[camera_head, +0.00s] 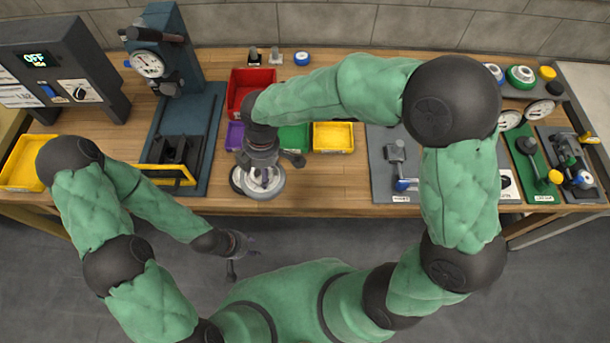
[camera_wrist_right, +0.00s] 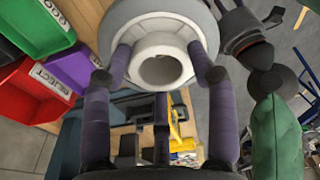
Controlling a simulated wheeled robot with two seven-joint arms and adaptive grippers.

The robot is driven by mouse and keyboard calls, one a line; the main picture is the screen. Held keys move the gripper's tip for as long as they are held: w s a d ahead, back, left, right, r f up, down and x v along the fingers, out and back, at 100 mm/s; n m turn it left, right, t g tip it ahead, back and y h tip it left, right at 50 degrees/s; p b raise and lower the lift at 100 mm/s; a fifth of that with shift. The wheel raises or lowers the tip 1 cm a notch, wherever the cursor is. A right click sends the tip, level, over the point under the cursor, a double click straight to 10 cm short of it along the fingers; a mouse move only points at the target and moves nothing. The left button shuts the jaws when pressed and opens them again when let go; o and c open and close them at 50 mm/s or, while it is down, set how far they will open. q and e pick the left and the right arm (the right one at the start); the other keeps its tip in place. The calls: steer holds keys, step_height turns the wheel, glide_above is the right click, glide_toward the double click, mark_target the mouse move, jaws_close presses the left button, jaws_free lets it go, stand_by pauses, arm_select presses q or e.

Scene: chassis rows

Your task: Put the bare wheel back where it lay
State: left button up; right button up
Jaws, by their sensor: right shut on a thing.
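The bare wheel (camera_head: 262,191) is a pale grey disc with a raised round hub. My right gripper (camera_head: 262,172) is shut on it over the front of the bench, before the coloured bins. In the right wrist view the wheel (camera_wrist_right: 160,62) shows its hollow white hub between the two fingers of my right gripper (camera_wrist_right: 163,65). The head view does not show clearly whether the wheel touches the bench top. My left gripper (camera_head: 241,260) is empty, with its fingers apart, in front of the bench edge. The place where the wheel lay cannot be told.
A red bin (camera_head: 238,92), a purple bin (camera_head: 234,136), a green bin (camera_head: 294,138) and a yellow bin (camera_head: 333,137) stand behind the wheel. A press (camera_head: 160,70) stands left. A grey board (camera_head: 383,180) with a chassis lies right. Bench top (camera_head: 325,185) between is bare.

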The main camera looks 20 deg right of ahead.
steer(key=shift+w+d+f+b, duration=0.75)
steer(key=shift+d+f, duration=0.9)
steer(key=shift+d, duration=0.45)
steer(key=shift+w+d+f+b, duration=0.55)
steer(key=shift+w+d+f, duration=0.25)
steer(key=shift+d+f, duration=1.1)
steer(key=shift+w+d+f+b, duration=0.75)
steer(key=shift+d+f, duration=0.6)
steer(key=shift+d, duration=1)
step_height(320, 180, down, 3)
steer(key=shift+w+d+f+b, duration=0.1)
steer(key=shift+w+f+b, duration=0.05)
steer(key=shift+b, duration=0.5)
steer(key=o, duration=1.6)
steer(key=shift+f, duration=0.1)
steer(key=shift+o, duration=0.2)
